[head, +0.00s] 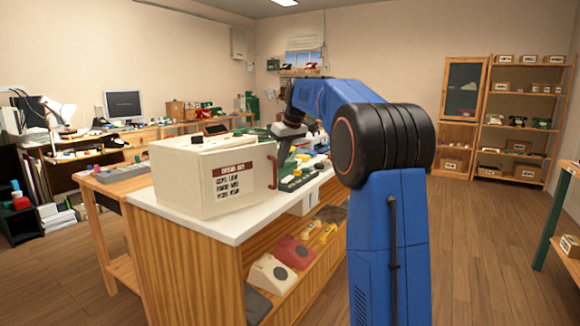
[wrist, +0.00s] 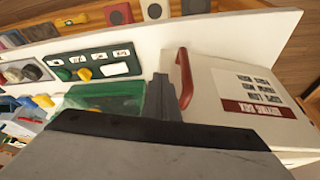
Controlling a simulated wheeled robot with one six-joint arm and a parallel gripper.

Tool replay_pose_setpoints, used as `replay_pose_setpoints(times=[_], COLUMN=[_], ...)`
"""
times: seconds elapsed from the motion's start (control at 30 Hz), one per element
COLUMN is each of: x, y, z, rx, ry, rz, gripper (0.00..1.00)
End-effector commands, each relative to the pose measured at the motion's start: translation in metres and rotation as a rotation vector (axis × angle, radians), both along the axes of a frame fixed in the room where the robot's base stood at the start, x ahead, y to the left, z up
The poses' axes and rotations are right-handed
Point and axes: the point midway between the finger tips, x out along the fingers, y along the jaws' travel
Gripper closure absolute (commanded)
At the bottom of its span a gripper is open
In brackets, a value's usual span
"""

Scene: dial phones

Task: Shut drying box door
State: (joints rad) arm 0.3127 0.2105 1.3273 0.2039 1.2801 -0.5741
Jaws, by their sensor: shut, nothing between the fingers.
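The drying box (head: 178,178) is a cream-white box on the counter's near end. Its door (head: 238,196) bears a dark red and white label and has a red handle (head: 272,172) at its right edge. I cannot tell whether a gap remains at the door's edge. In the wrist view the door (wrist: 225,85) lies at the right, with the red handle (wrist: 184,78) beside my fingers. My gripper (wrist: 163,88) is shut and empty, close to the handle; contact is unclear. In the head view my gripper (head: 283,150) is just behind the box's right side, partly hidden.
The white counter (head: 240,228) carries a green panel with buttons (head: 297,180) right of the box. Phones (head: 270,273) sit on the shelf below. A wooden bench with a monitor (head: 123,105) stands behind at left. The floor at right is open.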

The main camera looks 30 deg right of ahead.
Motion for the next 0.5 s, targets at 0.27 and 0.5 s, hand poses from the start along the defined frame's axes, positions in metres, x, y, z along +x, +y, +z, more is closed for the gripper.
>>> replay_pose_setpoints(times=[0.27,0.5], x=[0.051,0.076], y=[0.011,0.02], z=[-0.001,0.0], rx=[0.0,0.0], ry=[0.001,0.0], rz=[0.175,0.27], gripper=[1.0,1.0])
